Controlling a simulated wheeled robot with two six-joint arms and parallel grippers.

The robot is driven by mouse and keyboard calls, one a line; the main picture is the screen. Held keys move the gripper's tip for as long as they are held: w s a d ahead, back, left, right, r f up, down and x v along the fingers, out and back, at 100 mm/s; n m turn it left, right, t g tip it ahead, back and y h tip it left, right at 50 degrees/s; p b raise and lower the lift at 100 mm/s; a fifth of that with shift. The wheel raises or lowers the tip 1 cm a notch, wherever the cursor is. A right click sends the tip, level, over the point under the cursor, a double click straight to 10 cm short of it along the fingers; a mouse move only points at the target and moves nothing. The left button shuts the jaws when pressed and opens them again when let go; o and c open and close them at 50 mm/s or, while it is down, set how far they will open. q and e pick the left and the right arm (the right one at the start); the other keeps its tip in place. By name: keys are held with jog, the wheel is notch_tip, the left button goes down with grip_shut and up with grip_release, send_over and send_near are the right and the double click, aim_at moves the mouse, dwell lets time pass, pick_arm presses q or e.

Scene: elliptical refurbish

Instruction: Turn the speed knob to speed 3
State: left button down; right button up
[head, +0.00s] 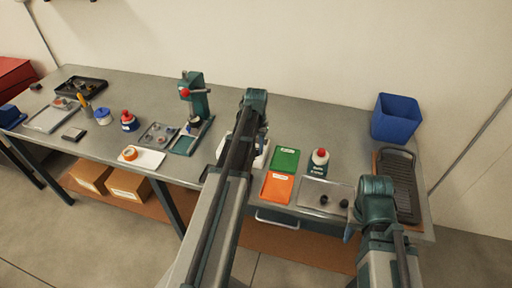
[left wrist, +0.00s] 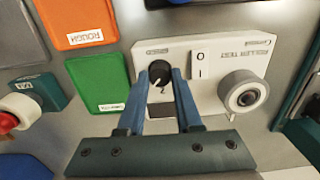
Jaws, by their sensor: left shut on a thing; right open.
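The black speed knob (left wrist: 159,74) sits on a white roller test box (left wrist: 205,52) in the left wrist view. The box appears upside down there, with a rocker switch (left wrist: 201,64) and a round roller (left wrist: 243,93) beside the knob. My left gripper (left wrist: 160,84) is shut on the knob, one blue finger on each side. A white digit shows by the knob, but I cannot read the setting surely. In the head view my left arm hides most of the box (head: 262,157). My right gripper (head: 352,230) is open at the bench's front right, its fingers mostly hidden.
A blue bin (head: 396,118) and a black ridged tray (head: 398,180) are at the right. A green press (head: 193,105) stands to the left.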

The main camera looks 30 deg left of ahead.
aim_at(256, 150)
pick_arm(q)
jog(key=c, duration=0.6)
grip_release()
notch_tip(256, 150, up, 14)
jog(key=p, duration=1.4)
jog(key=shift+f, duration=0.1)
